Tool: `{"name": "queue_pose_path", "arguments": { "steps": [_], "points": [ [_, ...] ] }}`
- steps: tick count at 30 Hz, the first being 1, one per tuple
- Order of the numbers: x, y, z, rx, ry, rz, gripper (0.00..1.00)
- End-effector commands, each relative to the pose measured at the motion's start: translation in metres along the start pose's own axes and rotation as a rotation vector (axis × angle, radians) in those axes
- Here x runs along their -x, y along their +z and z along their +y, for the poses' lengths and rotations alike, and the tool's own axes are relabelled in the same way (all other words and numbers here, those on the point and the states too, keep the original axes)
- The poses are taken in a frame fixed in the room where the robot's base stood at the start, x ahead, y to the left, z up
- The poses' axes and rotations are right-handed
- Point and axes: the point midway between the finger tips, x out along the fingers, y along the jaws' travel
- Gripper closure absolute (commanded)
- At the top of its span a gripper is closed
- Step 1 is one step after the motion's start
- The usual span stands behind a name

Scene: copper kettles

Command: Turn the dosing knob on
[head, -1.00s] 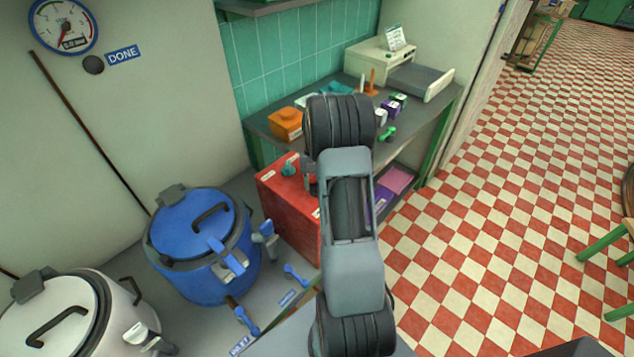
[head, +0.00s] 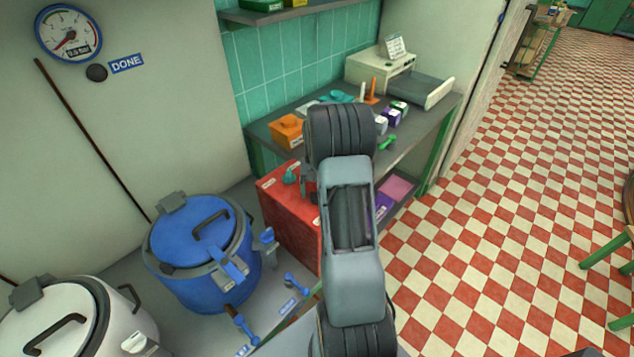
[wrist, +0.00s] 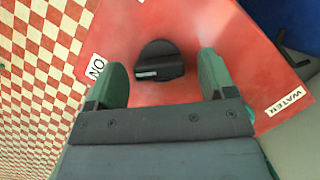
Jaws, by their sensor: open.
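The dosing knob (wrist: 160,62) is black with a pale mark and sits on the top face of the red box (wrist: 185,25). The box also shows in the head view (head: 285,215). A label reading ON, upside down in the wrist view, lies left of the knob, and a WATER label lies at the right. My gripper (wrist: 163,70) is open, with one green finger on each side of the knob and visible gaps to both. In the head view my arm hides the knob; one teal finger (head: 291,176) shows over the box top.
A blue kettle (head: 200,250) and a white kettle (head: 75,325) stand left of the box. A bench (head: 430,120) behind holds an orange container (head: 287,131), small boxes and a scale-like machine (head: 385,70). The checkered floor at right is mostly open.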

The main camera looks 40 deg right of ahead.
Motion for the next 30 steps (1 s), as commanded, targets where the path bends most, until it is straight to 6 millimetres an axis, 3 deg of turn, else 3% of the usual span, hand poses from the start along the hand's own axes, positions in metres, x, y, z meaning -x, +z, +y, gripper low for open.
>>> {"name": "queue_pose_path", "arguments": {
  "steps": [5,15,21,30],
  "points": [
    [0.019,-0.001,0.000,0.000,0.000,0.005,0.23],
    [0.088,-0.001,0.000,0.000,0.000,0.005,0.23],
    [0.119,0.000,-0.001,0.000,0.000,0.003,0.23],
    [0.136,0.000,-0.001,0.000,0.000,0.001,0.23]
  ]
}}
